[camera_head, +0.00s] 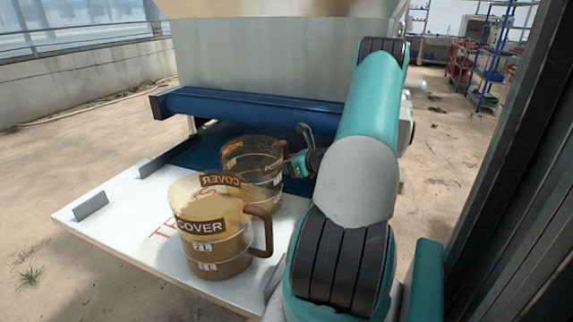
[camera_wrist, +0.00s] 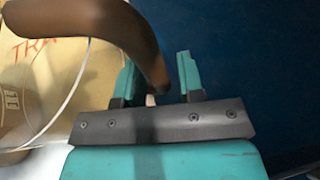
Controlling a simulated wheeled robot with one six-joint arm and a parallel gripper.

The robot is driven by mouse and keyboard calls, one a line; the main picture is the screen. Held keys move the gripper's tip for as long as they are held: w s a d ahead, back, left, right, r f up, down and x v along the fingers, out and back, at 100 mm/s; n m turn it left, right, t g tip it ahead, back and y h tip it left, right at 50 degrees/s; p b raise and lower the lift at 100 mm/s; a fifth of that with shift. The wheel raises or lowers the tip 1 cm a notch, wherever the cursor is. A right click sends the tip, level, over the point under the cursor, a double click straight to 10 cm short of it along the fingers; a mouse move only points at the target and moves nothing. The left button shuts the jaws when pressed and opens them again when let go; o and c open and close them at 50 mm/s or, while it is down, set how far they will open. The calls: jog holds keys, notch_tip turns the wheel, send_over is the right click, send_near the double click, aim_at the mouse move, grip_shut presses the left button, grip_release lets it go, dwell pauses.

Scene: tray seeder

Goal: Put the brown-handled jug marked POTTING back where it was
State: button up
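A clear jug with a brown handle (camera_head: 252,162) stands at the back of the white shelf, partly behind another jug. Its brown label is too small to read, so I cannot confirm POTTING. My gripper (camera_head: 292,165) is at this jug's handle side. In the wrist view the brown handle (camera_wrist: 130,35) curves down between the two fingers of my gripper (camera_wrist: 160,78). The fingers are apart, with a gap between handle and right finger. A similar jug marked COVER (camera_head: 215,235), with brownish contents, stands nearer the front, upright.
The white shelf (camera_head: 110,215) bears red lettering, partly hidden, and a small grey upright bracket (camera_head: 91,205) at left. A blue roller (camera_head: 260,103) of the machine runs above and behind the jugs. Blue shelving (camera_head: 490,55) stands far off at right.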

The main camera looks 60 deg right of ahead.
jog(key=shift+o, duration=0.2)
jog(key=shift+r, duration=0.2)
jog(key=v, duration=1.2)
